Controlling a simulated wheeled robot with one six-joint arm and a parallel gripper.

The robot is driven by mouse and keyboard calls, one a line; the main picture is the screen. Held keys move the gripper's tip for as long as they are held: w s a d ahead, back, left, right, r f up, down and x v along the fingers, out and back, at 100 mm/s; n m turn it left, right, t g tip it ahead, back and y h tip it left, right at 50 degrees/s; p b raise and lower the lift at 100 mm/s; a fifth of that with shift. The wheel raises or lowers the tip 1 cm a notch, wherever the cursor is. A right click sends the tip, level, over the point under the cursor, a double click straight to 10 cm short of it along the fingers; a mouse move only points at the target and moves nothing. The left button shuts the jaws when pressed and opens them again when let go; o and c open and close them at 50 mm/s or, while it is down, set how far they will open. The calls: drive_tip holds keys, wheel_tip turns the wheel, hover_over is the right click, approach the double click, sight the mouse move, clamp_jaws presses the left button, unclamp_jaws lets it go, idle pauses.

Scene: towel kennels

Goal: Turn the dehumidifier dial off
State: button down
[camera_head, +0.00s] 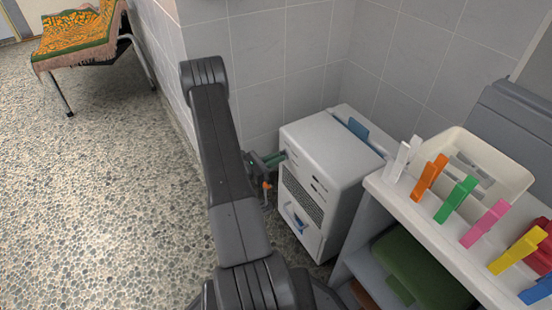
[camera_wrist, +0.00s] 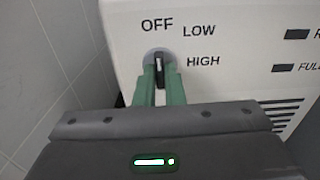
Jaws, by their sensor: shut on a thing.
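The dehumidifier (camera_head: 325,148) is a white box with a dark grille on its front, standing against the tiled wall. In the wrist view its front panel (camera_wrist: 238,42) bears the words OFF, LOW and HIGH around a black dial (camera_wrist: 158,66) on a grey disc. The dial's bar stands about upright, in line with OFF above it. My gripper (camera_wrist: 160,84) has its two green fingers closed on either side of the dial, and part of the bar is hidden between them.
A white shelf (camera_head: 425,222) stands close on the right, with several coloured clothespegs, a cream basket (camera_head: 505,158) and a green case (camera_head: 420,268) below. Tiled wall (camera_head: 270,60) rises behind. The pebbled floor (camera_head: 90,190) at left is clear up to a cloth-covered bench (camera_head: 75,40).

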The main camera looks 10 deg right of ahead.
drive_tip(key=c, duration=1.5)
unclamp_jaws()
drive_tip(key=p+v, duration=0.3)
drive_tip(key=v, duration=1.1)
drive_tip(key=shift+d+f, duration=0.1)
drive_tip(key=shift+d, duration=0.15)
drive_tip(key=b+x, duration=0.3)
drive_tip(key=x, duration=1)
drive_tip(key=shift+w+d, duration=0.2)
drive_tip(key=shift+d, duration=0.05)
drive_tip(key=shift+a, duration=0.1)
